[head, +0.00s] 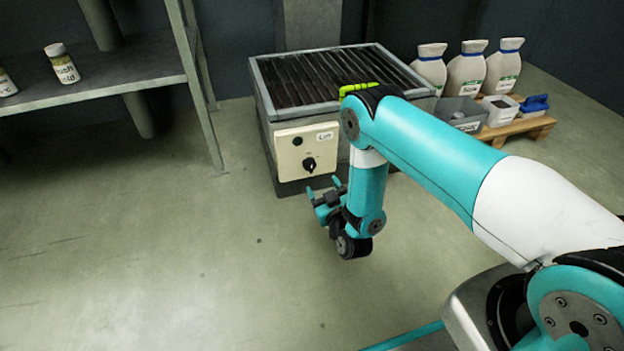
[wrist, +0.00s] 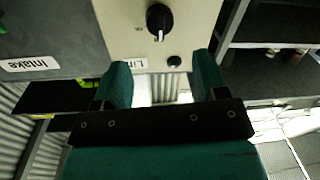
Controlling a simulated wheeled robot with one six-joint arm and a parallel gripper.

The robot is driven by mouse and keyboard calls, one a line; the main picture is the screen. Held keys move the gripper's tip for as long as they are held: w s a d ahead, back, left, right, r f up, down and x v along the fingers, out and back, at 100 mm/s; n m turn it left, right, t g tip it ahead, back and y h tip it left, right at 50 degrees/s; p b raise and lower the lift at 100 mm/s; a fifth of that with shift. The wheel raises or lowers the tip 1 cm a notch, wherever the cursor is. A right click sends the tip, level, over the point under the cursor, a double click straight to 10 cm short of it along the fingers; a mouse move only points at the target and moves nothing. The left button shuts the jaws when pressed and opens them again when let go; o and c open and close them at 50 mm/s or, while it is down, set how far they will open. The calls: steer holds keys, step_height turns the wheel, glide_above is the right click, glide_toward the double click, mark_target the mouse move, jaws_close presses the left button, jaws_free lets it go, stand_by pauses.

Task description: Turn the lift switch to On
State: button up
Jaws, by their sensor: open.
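The lift switch is a black rotary knob (head: 309,164) on a cream panel (head: 290,155) at the front of a grey ribbed-top unit. A label starting "Li" (head: 325,136) and a small dark round part (head: 298,141) sit above it. The wrist view, turned over, shows the knob (wrist: 159,18) at the top, its white mark pointing down in the picture. The position lettering is too small to read. My gripper (head: 324,187) is open and empty in front of the panel, apart from the knob. Its fingers (wrist: 160,65) partly cover the label in the wrist view.
A yellow-green bar (head: 358,88) shows at the unit's top, partly behind my arm. White sacks (head: 467,73) and bins stand on a pallet (head: 520,125) to the right. A metal shelf (head: 100,75) with jars stands at left. The floor in front is clear.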

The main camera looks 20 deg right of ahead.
mark_target(312, 168)
steer(key=w+b, duration=0.1)
steer(key=w, duration=0.1)
steer(key=w+b, duration=0.1)
steer(key=w, duration=0.1)
steer(key=w+b, duration=0.1)
steer(key=w, duration=0.1)
steer(key=shift+w+a+f+b, duration=0.2)
steer(key=shift+w+f+b, duration=0.05)
steer(key=shift+f+b, duration=0.1)
steer(key=shift+w+r+b, duration=0.1)
steer(key=shift+w+b, duration=0.4)
steer(key=shift+w, duration=0.1)
steer(key=shift+w+a+r, duration=0.1)
steer(key=shift+w+r, duration=0.15)
steer(key=shift+w, duration=0.05)
steer(key=shift+c, duration=0.2)
steer(key=c, duration=0.9)
